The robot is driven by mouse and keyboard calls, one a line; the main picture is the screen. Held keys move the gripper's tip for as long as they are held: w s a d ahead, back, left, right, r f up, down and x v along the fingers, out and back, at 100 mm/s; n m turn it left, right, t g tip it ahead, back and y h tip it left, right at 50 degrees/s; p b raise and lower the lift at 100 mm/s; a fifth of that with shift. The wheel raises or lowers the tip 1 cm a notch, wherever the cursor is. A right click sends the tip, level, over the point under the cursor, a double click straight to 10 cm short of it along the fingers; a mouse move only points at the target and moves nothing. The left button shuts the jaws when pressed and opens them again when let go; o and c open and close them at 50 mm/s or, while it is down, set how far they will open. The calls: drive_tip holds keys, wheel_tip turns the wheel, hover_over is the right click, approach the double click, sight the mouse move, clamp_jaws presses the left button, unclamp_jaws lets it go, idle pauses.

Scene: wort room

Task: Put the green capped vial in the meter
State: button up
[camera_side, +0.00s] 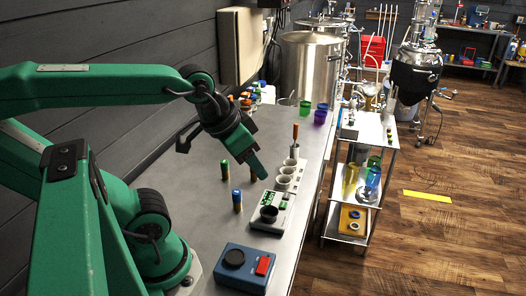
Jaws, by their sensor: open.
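The green capped vial (225,170) stands upright on the grey bench, with an amber body below its cap. My gripper (222,158) is open, with a dark jaw to the left and a green jaw to the right. In the picture the vial shows just below the space between the jaws; nothing is held. I cannot tell the exact height of the jaws over it. A white device with a green panel and a dark round well, which looks like the meter (266,225), sits in front and to the right. Its well looks empty.
A blue capped vial (237,200) stands between the green one and the meter. White cups (284,182) stand in a row behind the meter. A blue box (243,268) with a dark round top and red patch is at the front. More vials (246,97) stand by the wall.

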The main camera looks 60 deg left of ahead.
drive_tip(key=shift+o, duration=0.4)
drive_tip(key=shift+w+a, duration=0.1)
drive_tip(key=n+g, duration=0.2)
drive_tip(key=g, duration=0.4)
hover_over(223, 161)
drive_tip(key=f, duration=1.4)
drive_tip(key=shift+w+d+f, duration=0.2)
drive_tip(key=shift+f, duration=0.1)
drive_tip(key=shift+s+a+f, duration=0.15)
drive_tip(key=shift+a+f, duration=0.05)
drive_tip(key=shift+a, duration=0.05)
drive_tip(key=shift+f, duration=1.3)
